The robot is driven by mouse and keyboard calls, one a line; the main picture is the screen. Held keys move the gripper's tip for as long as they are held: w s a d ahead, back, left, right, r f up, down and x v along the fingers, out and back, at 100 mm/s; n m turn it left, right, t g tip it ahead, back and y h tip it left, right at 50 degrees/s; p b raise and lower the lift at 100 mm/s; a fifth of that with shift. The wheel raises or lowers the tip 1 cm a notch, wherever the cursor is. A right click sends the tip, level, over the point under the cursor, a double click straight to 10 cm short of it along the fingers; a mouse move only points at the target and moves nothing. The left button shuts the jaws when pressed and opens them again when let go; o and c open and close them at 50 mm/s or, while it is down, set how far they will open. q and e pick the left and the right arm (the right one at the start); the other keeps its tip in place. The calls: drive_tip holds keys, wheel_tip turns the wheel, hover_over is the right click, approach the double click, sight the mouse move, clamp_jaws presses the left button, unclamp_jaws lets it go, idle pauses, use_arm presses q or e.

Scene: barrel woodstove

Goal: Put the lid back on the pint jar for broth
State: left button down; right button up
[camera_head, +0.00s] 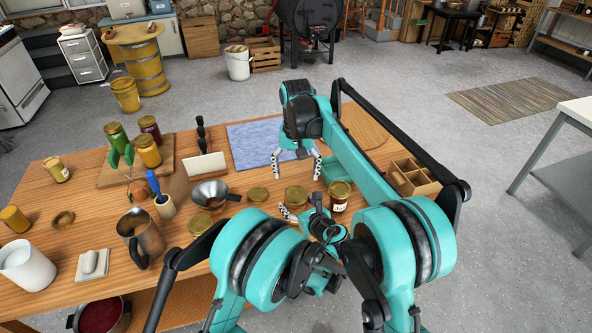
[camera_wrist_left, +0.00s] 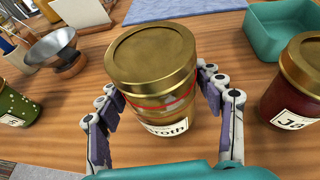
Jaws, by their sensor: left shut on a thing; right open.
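The pint jar for broth (camera_head: 296,198) stands on the wooden table, with its "Broth" label facing the left wrist view (camera_wrist_left: 165,129). A gold lid (camera_wrist_left: 152,52) sits on top of it and looks level; I cannot tell how firmly it is seated. My left gripper (camera_wrist_left: 165,105) is shut around the jar's sides, below the lid. My right gripper (camera_head: 297,167) is open and empty, pointing down just behind the jar, over the table near the blue cloth.
A jam jar (camera_head: 340,196) stands close right of the broth jar, with a teal tray (camera_head: 334,166) behind. The blue cloth (camera_head: 250,145) is bare.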

sight(296, 193)
drive_tip(key=n, duration=0.4)
drive_tip(key=shift+r, duration=0.25)
drive_tip(key=n, duration=0.4)
drive_tip(key=shift+r+n, duration=0.15)
drive_tip(key=shift+n, duration=0.25)
drive_tip(key=shift+f, duration=4)
drive_tip(key=c, duration=1.2)
